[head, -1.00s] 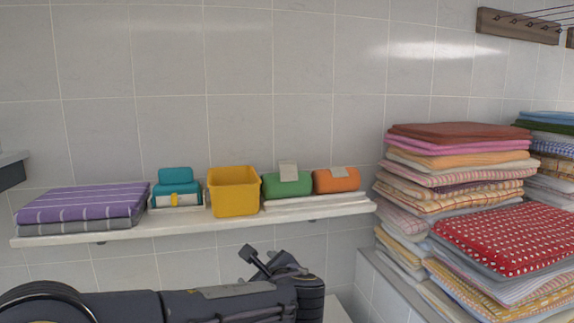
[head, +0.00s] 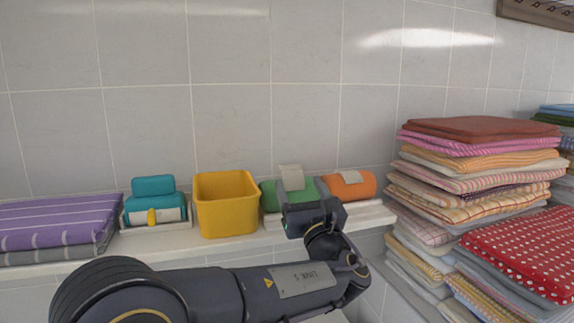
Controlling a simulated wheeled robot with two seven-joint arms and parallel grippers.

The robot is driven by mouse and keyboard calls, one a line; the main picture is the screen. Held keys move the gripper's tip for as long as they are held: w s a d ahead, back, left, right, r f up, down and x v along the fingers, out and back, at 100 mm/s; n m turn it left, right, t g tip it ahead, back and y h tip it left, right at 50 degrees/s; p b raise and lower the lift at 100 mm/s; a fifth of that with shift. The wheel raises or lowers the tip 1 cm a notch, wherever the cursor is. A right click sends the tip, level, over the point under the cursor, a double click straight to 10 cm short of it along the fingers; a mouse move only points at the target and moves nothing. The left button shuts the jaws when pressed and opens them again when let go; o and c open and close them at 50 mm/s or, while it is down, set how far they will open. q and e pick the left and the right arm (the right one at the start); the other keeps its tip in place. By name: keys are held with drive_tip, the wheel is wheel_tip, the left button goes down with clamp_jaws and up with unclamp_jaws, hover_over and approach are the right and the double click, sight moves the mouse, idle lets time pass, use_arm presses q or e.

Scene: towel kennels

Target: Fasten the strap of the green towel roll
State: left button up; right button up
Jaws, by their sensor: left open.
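The green towel roll (head: 268,195) lies on the wall shelf, between the yellow bin and an orange roll. Its pale grey strap (head: 291,177) sticks up above the roll's top, with its end raised. My left gripper (head: 302,187) is open and in front of the green roll, its fingers pointing at it and covering part of its front and right side. I cannot tell whether the fingers touch the roll or strap. My right gripper is not in view.
The orange roll (head: 355,188), with a pale strap, lies close right of my gripper. The yellow bin (head: 226,205) stands left of it. Tall towel stacks (head: 480,185) stand at right.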

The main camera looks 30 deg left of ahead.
sight(291, 168)
use_arm(q)
drive_tip(key=p+x, duration=0.2)
drive_tip(key=x, duration=0.4)
drive_tip(key=shift+w+a+r, duration=0.15)
drive_tip(key=shift+a+r, duration=0.15)
drive_tip(key=shift+c, duration=0.5)
drive_tip(key=c, duration=0.9)
drive_tip(key=h+p, duration=0.1)
drive_tip(key=p, duration=0.1)
drive_tip(key=shift+w+a+r+g+p, duration=0.15)
drive_tip(key=shift+a+g+p, duration=0.05)
drive_tip(key=shift+g+p, duration=0.15)
drive_tip(key=shift+a+p, duration=0.1)
drive_tip(key=shift+p, duration=0.25)
drive_tip(key=shift+w+a+f+g+h, duration=0.25)
drive_tip(key=shift+f+g+h, duration=0.2)
drive_tip(key=shift+g+h, duration=0.3)
drive_tip(key=shift+w+a+f+g+h, duration=0.15)
drive_tip(key=shift+f+g+h, duration=0.2)
drive_tip(key=shift+g+h, duration=0.3)
drive_tip(key=shift+w+a+f+g+h, duration=0.15)
drive_tip(key=shift+f+g+h, duration=0.25)
drive_tip(key=shift+h, duration=0.4)
